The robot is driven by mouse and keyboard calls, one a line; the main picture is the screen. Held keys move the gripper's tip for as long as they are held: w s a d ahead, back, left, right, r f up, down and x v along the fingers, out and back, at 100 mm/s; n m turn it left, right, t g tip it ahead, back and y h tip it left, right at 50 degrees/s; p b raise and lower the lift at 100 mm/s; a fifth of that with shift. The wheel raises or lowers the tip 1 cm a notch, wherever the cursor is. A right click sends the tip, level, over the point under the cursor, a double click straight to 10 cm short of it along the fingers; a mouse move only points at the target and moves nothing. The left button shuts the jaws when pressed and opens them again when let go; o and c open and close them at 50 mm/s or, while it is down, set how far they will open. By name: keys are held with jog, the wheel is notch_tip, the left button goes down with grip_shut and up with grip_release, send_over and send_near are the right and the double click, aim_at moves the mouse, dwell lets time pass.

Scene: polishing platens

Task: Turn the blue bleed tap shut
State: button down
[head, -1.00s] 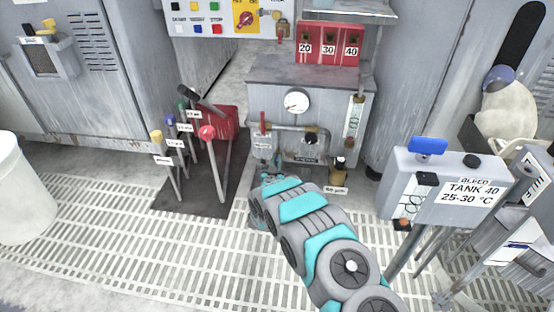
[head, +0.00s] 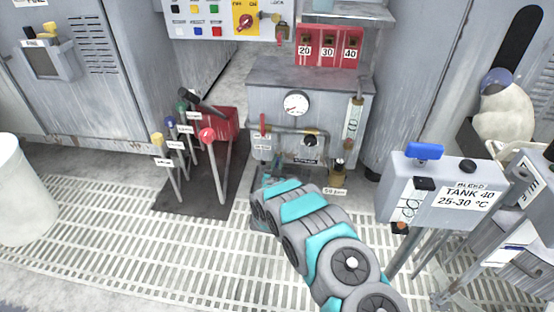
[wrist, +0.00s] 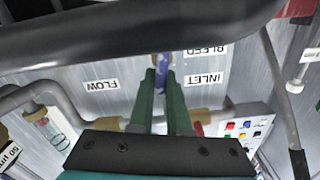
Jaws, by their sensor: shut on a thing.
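The blue bleed tap (wrist: 162,78) shows in the wrist view as a narrow blue handle next to the upside-down BLEED label (wrist: 207,50). My gripper (wrist: 163,80) has its two dark green fingers close together, shut on the blue handle. The handle's base is partly hidden by the fingers. In the head view my arm reaches to the low front of the grey cabinet (head: 310,90). There the gripper is mostly hidden by my own wrist, and I cannot make out the bleed tap.
A red inlet handle (wrist: 198,128) and brass pipework (wrist: 110,124) lie close beside the fingers. A dark pipe (wrist: 130,32) crosses the wrist view. Several coloured levers (head: 185,130) stand left of my arm; a tank box with a blue handle (head: 425,150) stands right.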

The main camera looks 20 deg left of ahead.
jog(key=m+p, duration=0.3)
jog(key=d+m+p, duration=0.1)
jog(key=m+p, duration=0.2)
jog(key=m, duration=0.1)
jog(key=f+m+p, duration=0.1)
jog(key=m+p, duration=0.3)
jog(key=shift+w+d+f, duration=0.1)
jog(key=shift+w+d, duration=0.1)
jog(key=shift+d, duration=0.1)
dwell(0.3)
jog(key=c, duration=0.9)
grip_release()
jog(key=shift+p+v, duration=0.6)
jog(key=shift+v, duration=3.3)
